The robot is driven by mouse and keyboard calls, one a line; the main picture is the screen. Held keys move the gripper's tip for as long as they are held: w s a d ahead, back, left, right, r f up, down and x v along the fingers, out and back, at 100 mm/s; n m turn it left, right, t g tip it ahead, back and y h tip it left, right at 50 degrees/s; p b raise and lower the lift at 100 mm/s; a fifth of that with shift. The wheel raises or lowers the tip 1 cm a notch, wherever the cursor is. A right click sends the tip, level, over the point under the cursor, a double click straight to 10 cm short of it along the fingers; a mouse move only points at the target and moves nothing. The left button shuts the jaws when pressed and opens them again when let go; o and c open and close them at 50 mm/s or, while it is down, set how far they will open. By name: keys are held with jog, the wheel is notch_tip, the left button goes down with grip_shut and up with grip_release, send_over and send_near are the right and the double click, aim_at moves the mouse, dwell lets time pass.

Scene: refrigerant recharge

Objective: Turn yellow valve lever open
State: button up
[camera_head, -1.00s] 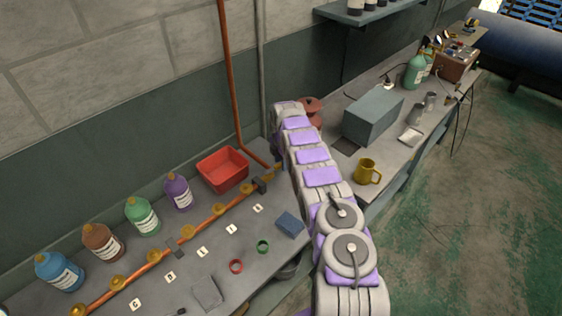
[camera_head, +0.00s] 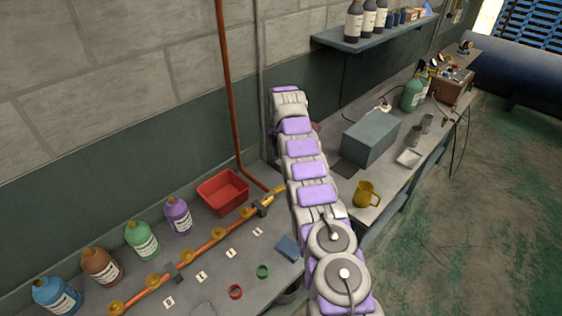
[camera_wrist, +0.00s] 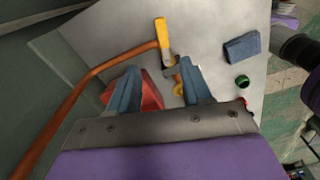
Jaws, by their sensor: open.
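The yellow valve lever (camera_wrist: 163,36) stands out at the end of the copper pipe in the wrist view, just beyond my fingertips. In the head view the yellow lever (camera_head: 280,189) is at the right end of the copper pipe (camera_head: 219,234), beside my arm. My gripper (camera_wrist: 158,66) is open, its two blue-grey fingers apart with nothing held between them. The lever and its valve body lie ahead of the gap, closer to the right finger in the picture. I cannot tell whether a finger touches the valve. The gripper is hidden in the head view.
A red bin (camera_head: 223,190) sits behind the pipe, partly covered by my left finger in the wrist view. A blue block (camera_head: 288,247), green ring (camera_head: 262,271) and red ring (camera_head: 235,291) lie in front. Several bottles line the wall side. A vertical copper pipe (camera_head: 228,90) rises nearby.

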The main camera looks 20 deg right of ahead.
jog(key=shift+r+p, duration=0.3)
jog(key=shift+r, duration=0.5)
